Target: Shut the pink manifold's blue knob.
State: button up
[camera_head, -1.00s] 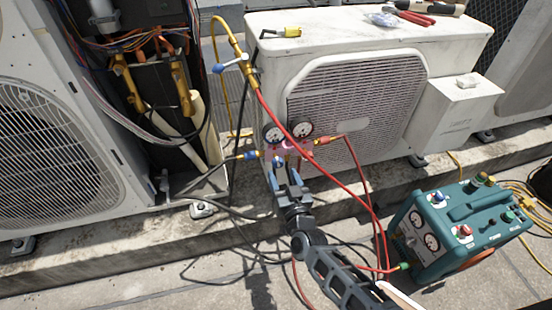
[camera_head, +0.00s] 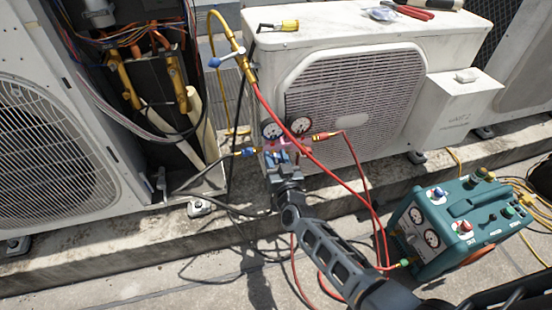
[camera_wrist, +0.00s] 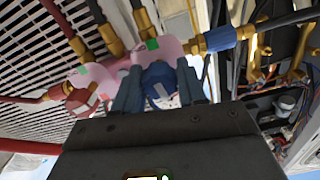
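The pink manifold (camera_wrist: 112,68) hangs in front of the middle condenser, with two round gauges (camera_head: 286,129) above it in the head view. Its blue knob (camera_wrist: 160,84) is dark blue with a pale mark and sits between my fingertips in the wrist view. My gripper (camera_wrist: 159,92) has one finger on each side of it, with no clear gap showing. A red knob (camera_wrist: 82,97) is to the left in the wrist view. In the head view my gripper (camera_head: 280,158) is at the manifold's lower front and hides the blue knob.
Red hoses (camera_head: 368,190) run from the manifold to a teal recovery machine (camera_head: 455,225) at the lower right. A blue hose fitting (camera_wrist: 213,41) lies close beside my right finger in the wrist view. The middle condenser (camera_head: 350,52) stands behind.

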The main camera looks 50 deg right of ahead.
jog(key=c, duration=0.6)
jog(key=shift+m, duration=0.6)
jog(key=o, duration=1)
jog(key=p+v, duration=0.1)
jog(key=v, duration=0.6)
jog(key=shift+s+a+p, duration=0.2)
jog(key=shift+s+p, duration=0.15)
